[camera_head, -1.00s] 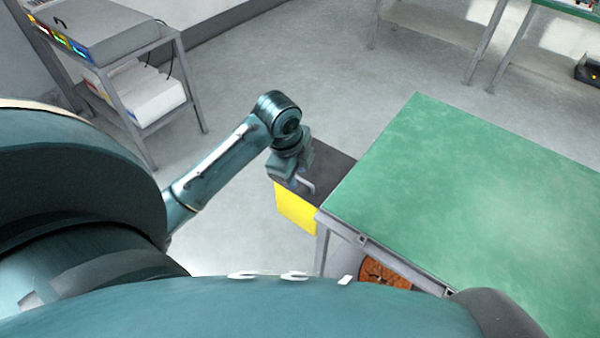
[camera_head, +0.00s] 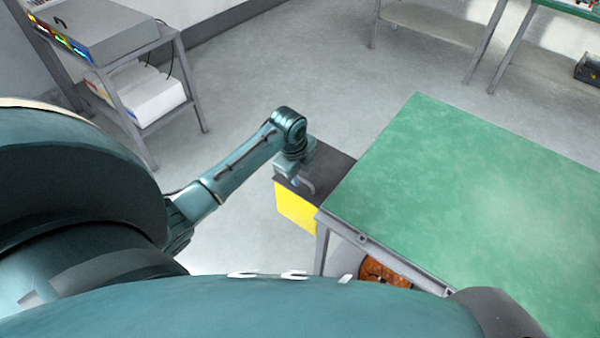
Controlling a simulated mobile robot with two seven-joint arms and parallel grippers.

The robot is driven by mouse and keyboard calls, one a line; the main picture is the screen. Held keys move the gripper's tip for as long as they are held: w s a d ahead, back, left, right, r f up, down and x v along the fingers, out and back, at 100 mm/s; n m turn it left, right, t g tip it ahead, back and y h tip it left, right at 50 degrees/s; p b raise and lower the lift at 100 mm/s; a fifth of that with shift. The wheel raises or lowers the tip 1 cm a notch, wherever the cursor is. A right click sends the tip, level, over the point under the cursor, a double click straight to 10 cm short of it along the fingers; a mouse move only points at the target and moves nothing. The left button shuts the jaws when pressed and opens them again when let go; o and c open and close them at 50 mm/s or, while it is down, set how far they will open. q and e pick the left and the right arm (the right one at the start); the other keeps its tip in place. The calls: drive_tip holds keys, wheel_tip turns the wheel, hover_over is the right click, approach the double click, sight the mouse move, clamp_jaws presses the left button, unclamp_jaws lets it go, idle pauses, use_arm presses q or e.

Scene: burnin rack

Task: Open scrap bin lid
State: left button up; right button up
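The scrap bin is a yellow box (camera_head: 295,208) with a dark grey lid (camera_head: 335,167), standing on the floor against the left side of the green-topped table. The lid looks flat and closed. A light grey handle (camera_head: 308,187) shows at the lid's near left part. My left gripper (camera_head: 297,178) points down over the lid, right at the handle. Its fingertips are small and partly hidden by the wrist, so I cannot tell whether they grip the handle. My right gripper is not in view.
The green table (camera_head: 470,200) fills the right side, its corner close to the bin. A grey cart (camera_head: 150,60) with equipment stands at the upper left. Other benches stand at the back. The grey floor (camera_head: 270,75) behind the bin is clear.

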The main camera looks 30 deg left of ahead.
use_arm(q)
drive_tip(key=shift+w+f, duration=0.1)
drive_tip(key=shift+f, duration=0.4)
clamp_jaws()
idle(0.3)
